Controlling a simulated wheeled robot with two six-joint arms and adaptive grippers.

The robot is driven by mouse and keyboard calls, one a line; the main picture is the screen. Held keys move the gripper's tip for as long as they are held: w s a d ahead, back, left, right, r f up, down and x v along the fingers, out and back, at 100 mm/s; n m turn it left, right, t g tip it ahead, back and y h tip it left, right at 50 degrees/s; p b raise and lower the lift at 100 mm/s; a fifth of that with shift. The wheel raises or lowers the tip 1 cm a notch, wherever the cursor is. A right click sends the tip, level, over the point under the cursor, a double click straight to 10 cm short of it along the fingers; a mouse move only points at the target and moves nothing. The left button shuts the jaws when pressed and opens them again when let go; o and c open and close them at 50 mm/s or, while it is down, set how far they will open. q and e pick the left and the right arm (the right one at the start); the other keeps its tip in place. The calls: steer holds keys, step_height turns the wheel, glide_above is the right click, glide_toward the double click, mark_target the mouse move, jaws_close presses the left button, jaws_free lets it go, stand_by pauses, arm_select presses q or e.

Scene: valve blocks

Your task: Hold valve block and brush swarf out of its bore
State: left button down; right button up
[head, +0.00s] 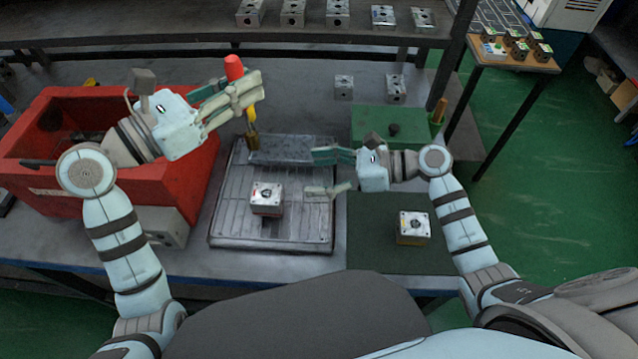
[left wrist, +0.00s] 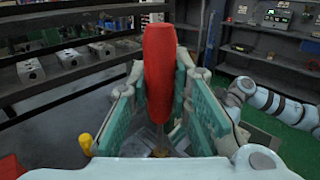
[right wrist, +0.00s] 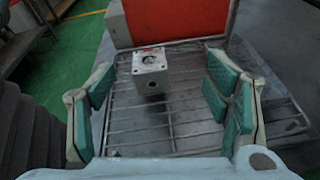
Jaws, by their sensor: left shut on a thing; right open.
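My left gripper (head: 246,88) is shut on a brush with a red handle (head: 234,68), raised above the back of the tray. In the left wrist view the red handle (left wrist: 158,70) stands between the finger pads, with a metal shank below.
A red bin (head: 192,192) stands at the left under my left arm. Another block (head: 413,228) sits on the dark green mat (head: 372,258). A green box (head: 385,122) and two blocks (head: 344,87) stand behind. A shelf (head: 180,40) with several blocks runs along the back.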

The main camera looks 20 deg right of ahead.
mark_target(274, 194)
steer(key=shift+s+a+f+n+g+h, duration=0.25)
steer(key=shift+s+a+f+n+g, duration=0.1)
steer(key=shift+f+n, duration=0.2)
steer(key=shift+s+a+f+n+g+h, duration=0.25)
steer(key=shift+s+a+f+n, duration=0.15)
steer(key=shift+f, duration=0.25)
steer(key=x, duration=1.1)
steer(key=shift+w+a+f, duration=0.1)
steer(key=shift+w, duration=0.05)
steer(key=c, duration=1.6)
arm_select(q)
steer(key=shift+f, duration=0.15)
arm_select(e)
steer(key=shift+c, duration=0.2)
arm_select(q)
step_height(274, 194, down, 13)
steer(key=shift+f, duration=0.2)
